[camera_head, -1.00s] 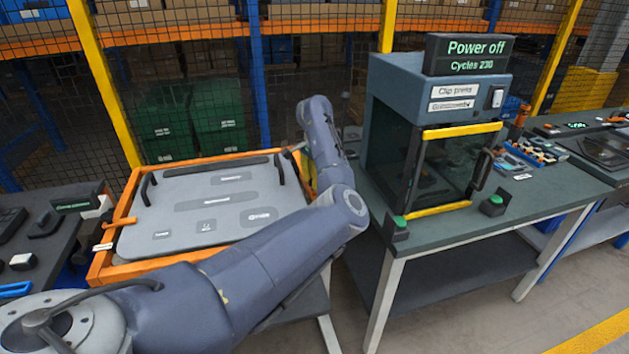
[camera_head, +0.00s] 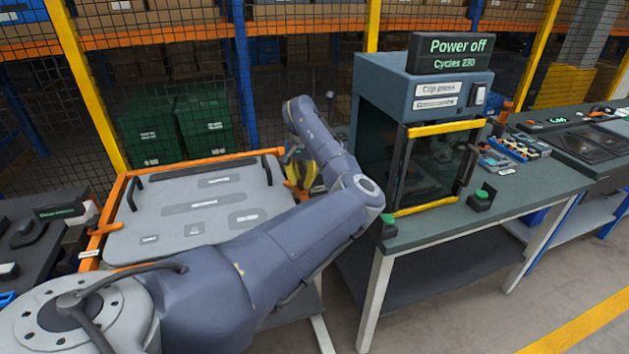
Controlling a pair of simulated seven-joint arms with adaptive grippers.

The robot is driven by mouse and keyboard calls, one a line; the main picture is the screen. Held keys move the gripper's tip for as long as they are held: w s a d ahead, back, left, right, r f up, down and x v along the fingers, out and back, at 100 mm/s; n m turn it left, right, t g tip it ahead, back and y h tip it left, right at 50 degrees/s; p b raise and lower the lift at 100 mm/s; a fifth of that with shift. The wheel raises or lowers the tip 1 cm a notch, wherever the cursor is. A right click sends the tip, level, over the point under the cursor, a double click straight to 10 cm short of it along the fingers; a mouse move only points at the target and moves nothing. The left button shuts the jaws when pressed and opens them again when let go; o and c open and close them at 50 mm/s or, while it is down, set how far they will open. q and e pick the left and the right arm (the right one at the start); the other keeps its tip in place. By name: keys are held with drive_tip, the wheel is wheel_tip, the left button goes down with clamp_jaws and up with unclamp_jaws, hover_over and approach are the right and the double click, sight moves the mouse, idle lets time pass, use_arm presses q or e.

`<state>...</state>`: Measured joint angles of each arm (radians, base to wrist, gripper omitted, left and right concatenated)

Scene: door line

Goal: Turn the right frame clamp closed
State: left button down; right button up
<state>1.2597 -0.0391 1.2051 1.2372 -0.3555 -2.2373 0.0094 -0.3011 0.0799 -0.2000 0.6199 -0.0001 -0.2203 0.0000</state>
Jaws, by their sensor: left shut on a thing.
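The orange frame (camera_head: 128,184) holds a grey door panel (camera_head: 215,192) with black handles and labels. An orange clamp (camera_head: 105,229) sticks out at the frame's left side. My left arm crosses the panel's front right corner and reaches the frame's right side. My left gripper (camera_head: 290,158) is there, small and partly behind my own arm. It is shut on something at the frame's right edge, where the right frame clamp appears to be. The clamp itself is mostly hidden, so its angle cannot be told. A yellow part (camera_head: 303,174) shows beside the gripper. My right gripper is not in view.
A clip press (camera_head: 425,125) reading "Power off" stands on a green-topped table (camera_head: 530,192) close right of my arm. A mesh fence and green bins (camera_head: 205,125) are behind. A dark bench (camera_head: 45,210) is at left.

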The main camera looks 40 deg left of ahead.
sight(303, 180)
use_arm(q)
drive_tip(key=shift+w+r, duration=0.15)
drive_tip(key=shift+w, duration=0.05)
idle(0.3)
drive_tip(key=c, duration=1.4)
unclamp_jaws()
drive_tip(key=o, duration=0.4)
drive_tip(key=shift+c, duration=0.2)
drive_tip(key=shift+s, duration=0.1)
wheel_tip(303, 180, up, 12)
drive_tip(key=shift+o, duration=0.2)
